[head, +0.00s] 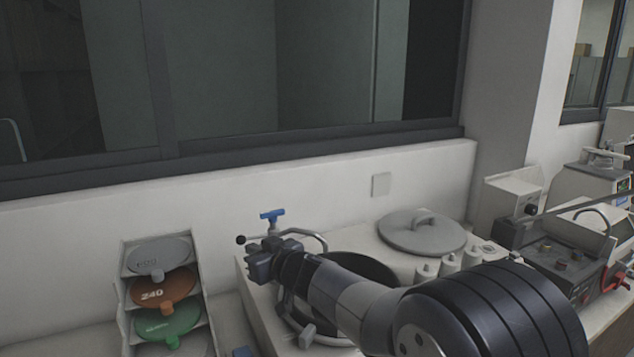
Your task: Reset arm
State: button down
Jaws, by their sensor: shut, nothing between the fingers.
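My arm reaches in from the lower right, over the round dark bowl (368,267) of a white bench machine (262,312). My gripper (258,268) is at the arm's far left end, above the machine's left side. It is shut and holds nothing; its fingertips are small and hard to make out. A blue-handled tap (272,215) shows just behind and above it. A bent metal pipe (312,235) is close by on the right. My arm hides part of the bowl and the machine's front.
A rack (122,295) of several coloured discs stands at the lower left. A round grey lid (422,232) and several white bottles (450,263) are behind my arm. A wall and window close off the back.

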jog(key=v, duration=1.4)
